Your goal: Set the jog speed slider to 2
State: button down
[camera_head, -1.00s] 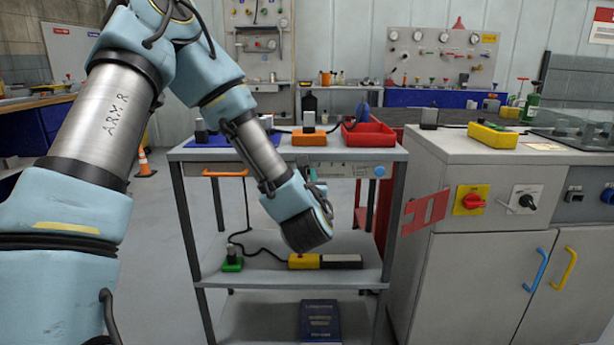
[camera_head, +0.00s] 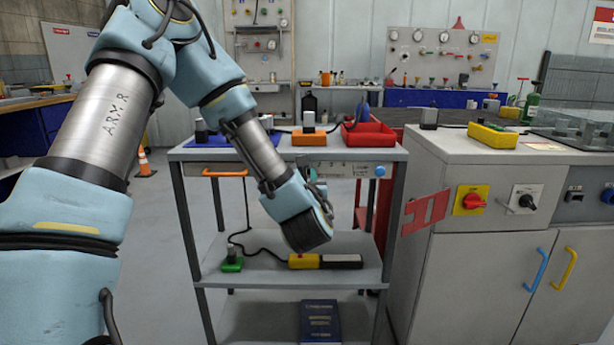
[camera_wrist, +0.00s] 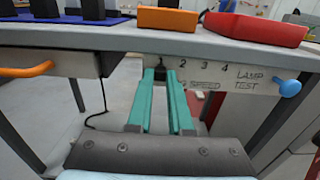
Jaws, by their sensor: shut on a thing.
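The jog speed slider is set in the grey front panel of the cart (camera_wrist: 245,95). Its dark knob (camera_wrist: 160,70) shows between my teal fingertips, left of the printed 2 in the wrist view. The numbers 2, 3 and 4 run to the right, with a "SPEED" label (camera_wrist: 204,85) below. My gripper (camera_wrist: 161,76) is shut on the knob. In the head view my wrist hides most of the gripper at the cart's front edge, and the knob cannot be made out.
A blue lamp test button (camera_wrist: 288,88) sticks out at the panel's right. An orange drawer handle (camera_wrist: 25,70) is on the left. An orange box (camera_head: 309,138) and a red bin (camera_head: 368,134) stand on the cart top. A grey cabinet (camera_head: 480,270) stands to the right.

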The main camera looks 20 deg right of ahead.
jog(key=d, duration=0.1)
jog(key=s+d+b, duration=0.1)
jog(key=shift+s+d+f, duration=0.1)
jog(key=shift+s+d, duration=0.1)
jog(key=shift+d, duration=0.2)
jog(key=c, duration=0.8)
grip_release()
jog(key=b, duration=0.1)
send_near(320, 170)
jog(key=v, duration=0.4)
jog(key=shift+s+a, duration=0.3)
